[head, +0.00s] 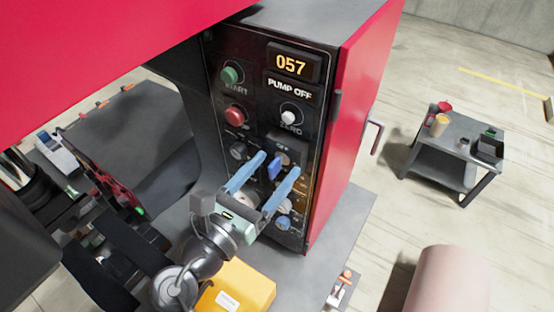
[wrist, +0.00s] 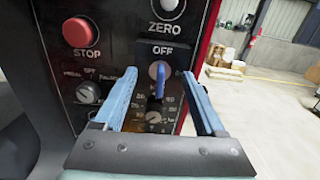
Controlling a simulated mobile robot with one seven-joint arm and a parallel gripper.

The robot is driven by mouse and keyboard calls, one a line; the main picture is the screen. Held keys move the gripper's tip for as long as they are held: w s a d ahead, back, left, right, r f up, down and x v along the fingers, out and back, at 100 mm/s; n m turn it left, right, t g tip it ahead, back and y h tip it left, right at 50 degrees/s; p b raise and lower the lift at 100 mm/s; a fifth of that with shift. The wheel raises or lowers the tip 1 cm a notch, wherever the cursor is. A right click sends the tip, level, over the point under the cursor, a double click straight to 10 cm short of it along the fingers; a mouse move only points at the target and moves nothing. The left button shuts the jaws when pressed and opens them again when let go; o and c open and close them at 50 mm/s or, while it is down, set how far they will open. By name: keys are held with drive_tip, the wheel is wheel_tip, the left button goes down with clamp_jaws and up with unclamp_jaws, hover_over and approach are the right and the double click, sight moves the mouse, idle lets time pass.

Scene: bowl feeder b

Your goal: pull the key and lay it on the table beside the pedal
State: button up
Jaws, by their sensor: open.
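The blue key (head: 275,167) sits in its switch on the black control panel (head: 318,85); in the wrist view the key (wrist: 159,80) is upright below the OFF label. My gripper (head: 279,163) is open, its two light-blue fingers reaching toward the panel. In the wrist view my gripper (wrist: 161,75) has one finger on each side of the key, with gaps between. A yellow housing with a white label (head: 237,292), perhaps the pedal, is on the grey table (head: 338,228), partly hidden by my arm.
The panel has a green START button (head: 230,75), a red STOP button (head: 235,116) and several knobs close around the key. A small orange-topped item (head: 345,280) is at the table's right edge. Bare table lies between it and the yellow housing.

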sight(270, 175)
clamp_jaws()
idle(0.4)
idle(0.8)
drive_tip(key=shift+s+a, duration=0.1)
drive_tip(key=shift+a, duration=0.05)
idle(0.3)
drive_tip(key=shift+p+v, duration=0.7)
drive_tip(key=shift+v, duration=2.15)
drive_tip(key=shift+f, duration=0.15)
